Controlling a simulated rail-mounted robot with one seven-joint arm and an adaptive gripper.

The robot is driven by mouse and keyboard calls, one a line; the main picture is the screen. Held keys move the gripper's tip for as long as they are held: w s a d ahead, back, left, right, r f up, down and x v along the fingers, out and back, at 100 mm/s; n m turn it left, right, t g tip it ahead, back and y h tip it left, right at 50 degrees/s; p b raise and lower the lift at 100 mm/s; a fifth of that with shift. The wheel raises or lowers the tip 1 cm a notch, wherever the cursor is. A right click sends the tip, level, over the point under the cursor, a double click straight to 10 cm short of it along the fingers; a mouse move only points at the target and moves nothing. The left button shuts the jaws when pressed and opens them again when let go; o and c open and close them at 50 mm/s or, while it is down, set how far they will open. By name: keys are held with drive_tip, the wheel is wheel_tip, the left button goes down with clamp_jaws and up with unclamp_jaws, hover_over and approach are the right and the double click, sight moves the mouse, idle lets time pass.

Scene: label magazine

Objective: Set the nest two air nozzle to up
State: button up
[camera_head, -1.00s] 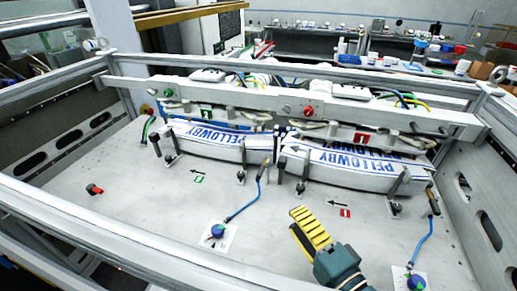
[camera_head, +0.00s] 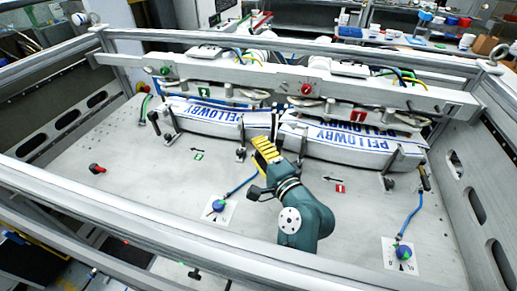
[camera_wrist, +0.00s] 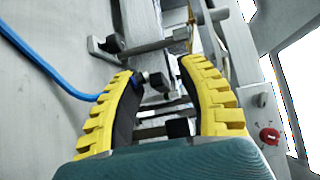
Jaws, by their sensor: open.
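My gripper (camera_head: 266,152), with yellow ribbed fingers, is open at the right end of the left nest, marked with a green 2. The nest two air nozzle is mostly hidden behind my gripper in the head view; its blue hose (camera_head: 238,189) runs down to a round blue-green knob (camera_head: 218,206) on a white plate. In the wrist view, the open fingers (camera_wrist: 165,100) flank a dark fitting (camera_wrist: 157,82) with a little blue, which looks like the nozzle. The blue hose (camera_wrist: 45,62) passes behind the left finger. I cannot tell whether the fingers touch the fitting.
White bags printed in blue (camera_head: 212,116) lie in both nests under a white crossbar. The nest one nozzle (camera_head: 424,179) stands at the right with its own hose and knob (camera_head: 402,251). A red knob (camera_head: 97,169) sits far left. Metal frame rails surround the plate.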

drive_tip(key=shift+o, duration=0.2)
clamp_jaws()
drive_tip(key=shift+f+b, duration=0.45)
drive_tip(key=shift+b, duration=0.5)
drive_tip(key=shift+f+n+t+b, duration=0.1)
drive_tip(key=shift+n+t+b, duration=0.25)
drive_tip(key=shift+b, duration=0.8)
drive_tip(key=shift+r, duration=0.3)
